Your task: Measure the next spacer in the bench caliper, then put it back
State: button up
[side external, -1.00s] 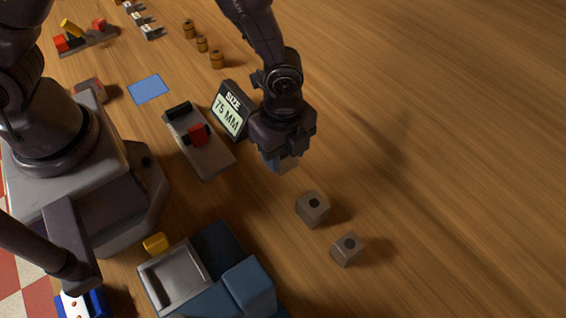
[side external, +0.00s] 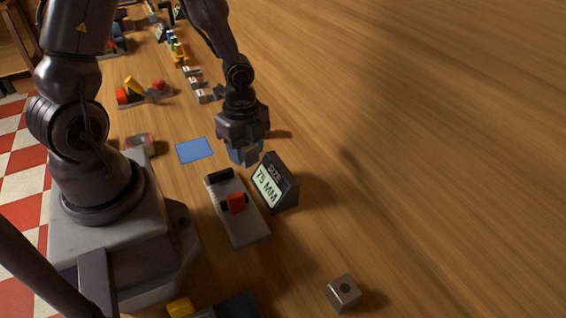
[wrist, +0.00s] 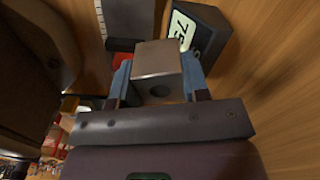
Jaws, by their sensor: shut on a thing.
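My gripper (side external: 243,155) is shut on a grey block-shaped spacer (wrist: 157,72) with a dark round hole, which sits between the two blue fingers in the wrist view. In the side external view the gripper hangs just beyond the size display (side external: 277,183), which reads 75 MM; the held spacer is mostly hidden there by the fingers. The bench caliper (side external: 242,222), a grey bar with a black fixed jaw and a red slider (side external: 236,203), lies left of the display. Its jaws look empty. Another grey spacer cube (side external: 344,292) stands at the lower right.
A blue square mat (side external: 195,150) lies left of my gripper. Several small parts and a tray with red and yellow pieces (side external: 145,92) stand farther back. A yellow block (side external: 181,307) is at the bottom edge. The wooden table to the right is clear.

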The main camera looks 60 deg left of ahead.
jog(key=m, duration=0.2)
send_near(228, 191)
jog(key=shift+a+r+m, duration=0.1)
jog(key=shift+r+m, duration=0.1)
jog(key=shift+m, duration=0.6)
jog(key=shift+f, duration=3.35)
jog(key=o, duration=1)
jog(key=shift+o, duration=0.2)
jog(key=shift+r, duration=0.1)
